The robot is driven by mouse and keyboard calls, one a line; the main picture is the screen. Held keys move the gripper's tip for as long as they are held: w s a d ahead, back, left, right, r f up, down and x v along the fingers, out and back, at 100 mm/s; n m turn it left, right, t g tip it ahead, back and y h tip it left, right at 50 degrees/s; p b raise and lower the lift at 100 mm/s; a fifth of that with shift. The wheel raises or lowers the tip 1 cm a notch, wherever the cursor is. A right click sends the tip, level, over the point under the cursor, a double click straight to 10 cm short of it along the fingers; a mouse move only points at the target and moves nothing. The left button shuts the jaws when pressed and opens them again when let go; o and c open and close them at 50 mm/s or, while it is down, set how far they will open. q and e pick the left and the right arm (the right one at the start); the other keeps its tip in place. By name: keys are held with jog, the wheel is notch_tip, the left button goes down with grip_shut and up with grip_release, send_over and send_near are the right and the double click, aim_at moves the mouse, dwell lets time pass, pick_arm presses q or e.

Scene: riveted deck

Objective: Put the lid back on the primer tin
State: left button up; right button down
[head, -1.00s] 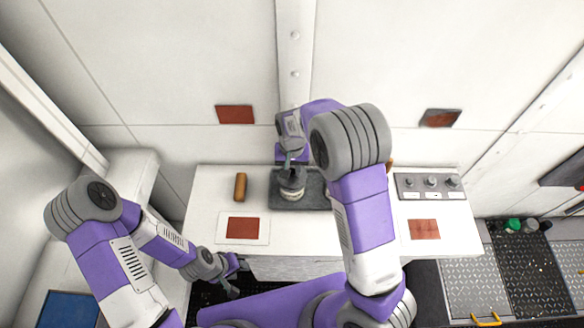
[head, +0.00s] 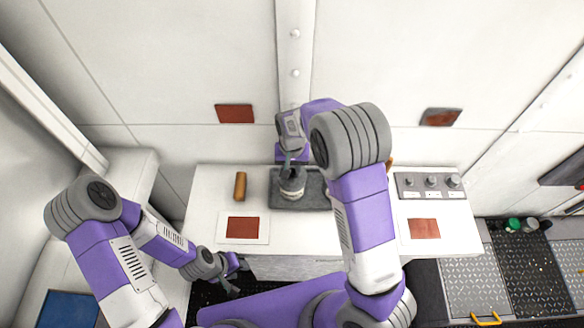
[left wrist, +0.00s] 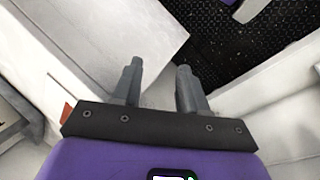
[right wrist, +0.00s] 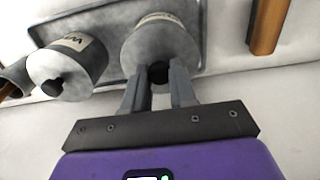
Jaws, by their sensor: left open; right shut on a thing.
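The primer tin (head: 292,194) is a pale, labelled can standing on the dark grey tray (head: 312,202). Its grey lid (right wrist: 158,48) sits over its top in the right wrist view and looks level; I cannot tell whether it is fully seated. My right gripper (head: 289,170) points down at the tin and is shut on the lid's black knob (right wrist: 158,73). My left gripper (head: 236,277) is open and empty, low in front of the bench; its spread fingers show in the left wrist view (left wrist: 160,85).
A second lidded tin (right wrist: 68,70) stands beside the primer tin, hidden by my arm in the head view. A panel with knobs (head: 430,186) is on the right. Rust-red patches lie on the white bench (head: 205,205).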

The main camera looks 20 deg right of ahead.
dwell(0.3)
jog(key=shift+c, duration=1.8)
grip_release()
jog(key=shift+r, duration=0.1)
jog(key=shift+r+p, duration=2.75)
jog(key=shift+r, duration=0.65)
grip_shut()
jog(key=shift+f, duration=0.25)
